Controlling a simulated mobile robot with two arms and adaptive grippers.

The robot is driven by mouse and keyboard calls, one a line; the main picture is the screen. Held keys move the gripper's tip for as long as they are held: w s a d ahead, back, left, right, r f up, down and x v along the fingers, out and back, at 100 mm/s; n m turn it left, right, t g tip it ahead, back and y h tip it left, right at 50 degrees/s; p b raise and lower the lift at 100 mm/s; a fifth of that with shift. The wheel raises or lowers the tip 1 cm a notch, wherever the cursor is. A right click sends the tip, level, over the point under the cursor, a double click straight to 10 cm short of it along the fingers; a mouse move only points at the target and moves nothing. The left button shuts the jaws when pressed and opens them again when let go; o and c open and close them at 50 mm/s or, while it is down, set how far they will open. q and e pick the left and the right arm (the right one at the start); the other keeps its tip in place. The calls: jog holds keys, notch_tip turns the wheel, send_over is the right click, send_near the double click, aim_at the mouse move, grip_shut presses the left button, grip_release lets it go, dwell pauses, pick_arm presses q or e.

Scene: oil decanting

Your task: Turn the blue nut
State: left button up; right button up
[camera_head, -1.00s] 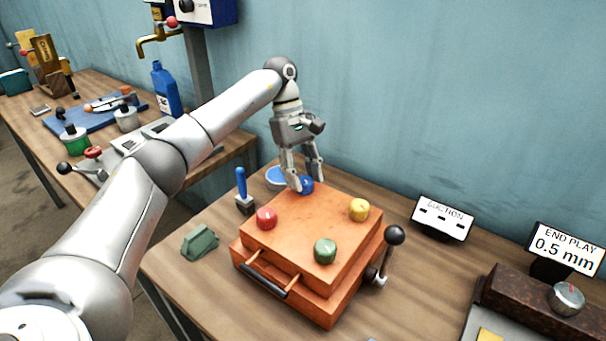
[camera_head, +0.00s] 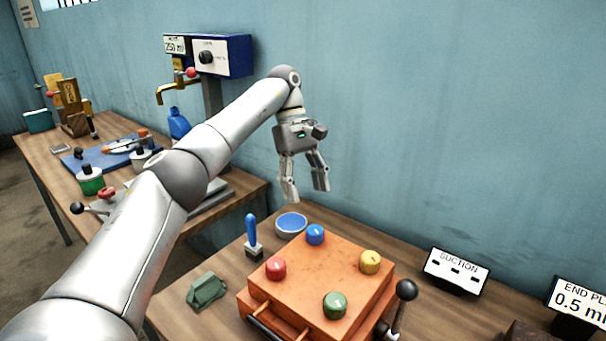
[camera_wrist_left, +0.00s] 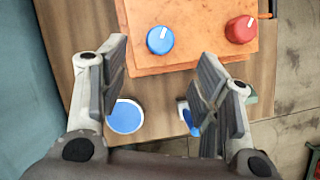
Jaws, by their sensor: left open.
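The blue nut (camera_head: 315,235) sits at the back corner of the top of an orange box (camera_head: 318,272). It is round with a white mark on top. In the left wrist view the blue nut (camera_wrist_left: 160,40) lies ahead, between the lines of the two fingers and apart from them. My left gripper (camera_head: 306,196) is open and empty, fingers pointing down, above and behind the nut. It also shows in the left wrist view (camera_wrist_left: 162,85). My right gripper is not in view.
A red nut (camera_head: 276,268), yellow nut (camera_head: 370,262) and green nut (camera_head: 335,305) share the box top.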

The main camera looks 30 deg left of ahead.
pick_arm(q)
jog(key=shift+v, duration=1.5)
